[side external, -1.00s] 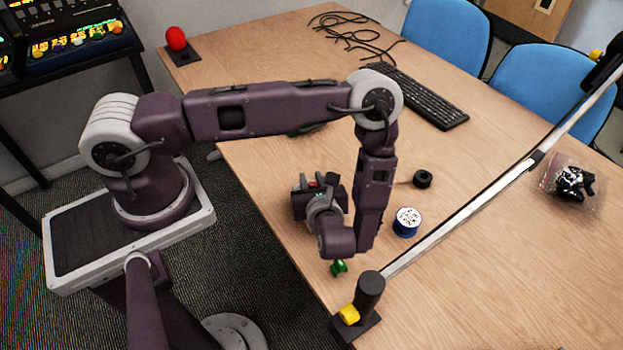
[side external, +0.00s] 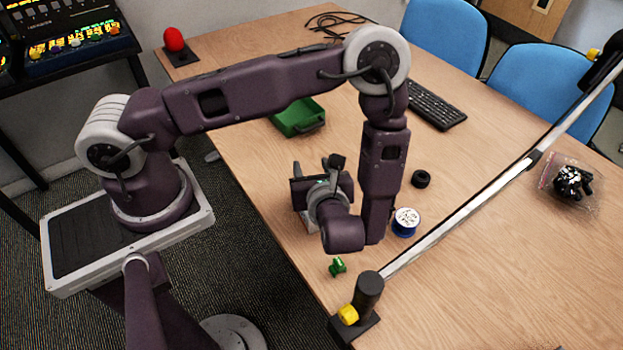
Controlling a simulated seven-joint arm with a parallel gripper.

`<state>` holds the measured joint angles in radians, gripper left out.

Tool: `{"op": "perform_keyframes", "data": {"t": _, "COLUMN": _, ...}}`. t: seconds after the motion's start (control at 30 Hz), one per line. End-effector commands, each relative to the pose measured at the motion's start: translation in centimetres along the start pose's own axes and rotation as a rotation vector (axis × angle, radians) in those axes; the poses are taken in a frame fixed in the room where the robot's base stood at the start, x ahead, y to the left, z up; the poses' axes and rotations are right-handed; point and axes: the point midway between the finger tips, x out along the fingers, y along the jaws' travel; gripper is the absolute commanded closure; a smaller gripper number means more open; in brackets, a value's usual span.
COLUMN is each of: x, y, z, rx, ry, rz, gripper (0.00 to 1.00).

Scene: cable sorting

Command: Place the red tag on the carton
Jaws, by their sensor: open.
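My gripper (side external: 317,170) is over the front left part of the table, at the end of my bent arm. It points away from the camera and its jaws are open. The fingers are small and dark here, and the space between them is partly hidden by the wrist. I cannot make out a red tag or a carton in this view. Either may be hidden behind my gripper or arm.
A green tray (side external: 298,130) lies beyond my gripper. A blue-rimmed spool (side external: 405,222), a black ring (side external: 421,179) and a small green part (side external: 337,267) are near my wrist. A keyboard (side external: 437,107) lies farther back. A long rail (side external: 470,216) crosses the right side.

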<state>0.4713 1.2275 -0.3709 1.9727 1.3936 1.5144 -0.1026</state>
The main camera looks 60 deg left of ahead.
Motion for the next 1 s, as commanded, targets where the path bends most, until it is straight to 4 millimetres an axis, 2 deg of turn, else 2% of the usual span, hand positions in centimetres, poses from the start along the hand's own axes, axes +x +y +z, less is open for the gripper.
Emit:
{"op": "perform_keyframes", "data": {"t": 0.13, "x": -0.5, "y": 0.1, "z": 2.0, "rx": -0.029, "ry": 0.003, "rz": 0.02, "gripper": 0.55}}
{"op": "perform_keyframes", "data": {"t": 0.17, "x": -0.6, "y": 0.3, "z": 3.0, "rx": -0.057, "ry": 0.006, "rz": 0.041, "gripper": 0.55}}
{"op": "perform_keyframes", "data": {"t": 0.23, "x": -1.1, "y": 1.3, "z": 6.1, "rx": -0.162, "ry": 0.022, "rz": 0.115, "gripper": 0.55}}
{"op": "perform_keyframes", "data": {"t": 0.3, "x": -1.9, "y": 3.2, "z": 9.8, "rx": -0.316, "ry": 0.058, "rz": 0.225, "gripper": 0.55}}
{"op": "perform_keyframes", "data": {"t": 0.4, "x": -3.8, "y": 6.8, "z": 14.1, "rx": -0.578, "ry": 0.142, "rz": 0.389, "gripper": 0.55}}
{"op": "perform_keyframes", "data": {"t": 0.5, "x": -6.5, "y": 10.4, "z": 16.7, "rx": -0.881, "ry": 0.271, "rz": 0.541, "gripper": 0.55}}
{"op": "perform_keyframes", "data": {"t": 0.63, "x": -10.9, "y": 13.2, "z": 18.0, "rx": -1.316, "ry": 0.506, "rz": 0.687, "gripper": 0.55}}
{"op": "perform_keyframes", "data": {"t": 0.8, "x": -15.8, "y": 13.2, "z": 19.6, "rx": -1.793, "ry": 0.84, "rz": 0.742, "gripper": 0.55}}
{"op": "perform_keyframes", "data": {"t": 0.9, "x": -17.5, "y": 12.8, "z": 20.5, "rx": -1.95, "ry": 0.975, "rz": 0.733, "gripper": 0.55}}
{"op": "perform_keyframes", "data": {"t": 1.0, "x": -18.3, "y": 12.7, "z": 21.0, "rx": -2.015, "ry": 1.039, "rz": 0.723, "gripper": 0.55}}
